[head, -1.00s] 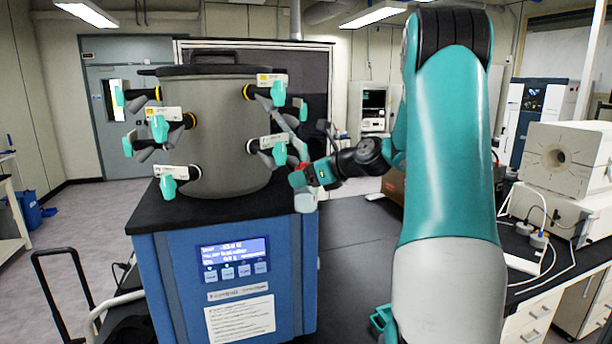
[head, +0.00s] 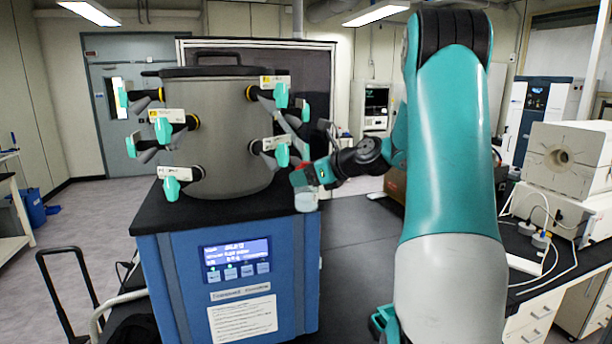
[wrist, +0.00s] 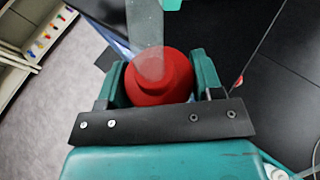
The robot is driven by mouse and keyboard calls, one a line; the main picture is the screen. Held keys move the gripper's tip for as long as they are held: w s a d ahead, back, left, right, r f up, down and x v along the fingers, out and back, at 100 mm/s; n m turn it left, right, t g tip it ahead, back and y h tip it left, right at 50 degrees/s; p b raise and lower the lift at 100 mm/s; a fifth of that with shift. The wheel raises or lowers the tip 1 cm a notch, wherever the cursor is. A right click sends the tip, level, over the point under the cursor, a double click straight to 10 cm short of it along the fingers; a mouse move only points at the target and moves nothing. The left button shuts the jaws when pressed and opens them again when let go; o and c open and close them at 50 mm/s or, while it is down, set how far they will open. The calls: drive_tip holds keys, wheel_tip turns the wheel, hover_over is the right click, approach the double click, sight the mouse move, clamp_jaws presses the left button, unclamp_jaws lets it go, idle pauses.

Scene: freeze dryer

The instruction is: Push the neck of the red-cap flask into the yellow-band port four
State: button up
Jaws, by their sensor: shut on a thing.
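My gripper (head: 304,176) is shut on the red-cap flask, to the right of the freeze dryer's drum. In the wrist view the red cap (wrist: 160,82) sits between the two fingers, and a clear glass neck (wrist: 147,25) rises from it. In the head view the clear flask body (head: 306,202) hangs below my gripper. The port numbers are too small to read. The neck's contact with any port cannot be told.
The grey drum (head: 225,135) stands on a blue cabinet (head: 180,265) with a dark top. Teal valve handles stick out from several ports, including the lower right one (head: 282,155) close to my gripper. The dark bench (head: 355,235) to the right is mostly clear.

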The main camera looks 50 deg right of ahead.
drive_tip(key=shift+w+r+p, duration=0.45)
drive_tip(key=shift+r+p, duration=0.05)
drive_tip(key=shift+p, duration=0.35)
drive_tip(key=shift+c, duration=0.7)
drive_tip(key=shift+w+r, duration=0.15)
drive_tip(key=shift+c, duration=0.6)
drive_tip(key=shift+w+r, duration=0.15)
drive_tip(key=shift+r, duration=0.05)
drive_tip(key=shift+w, duration=0.1)
drive_tip(key=o, duration=1.6)
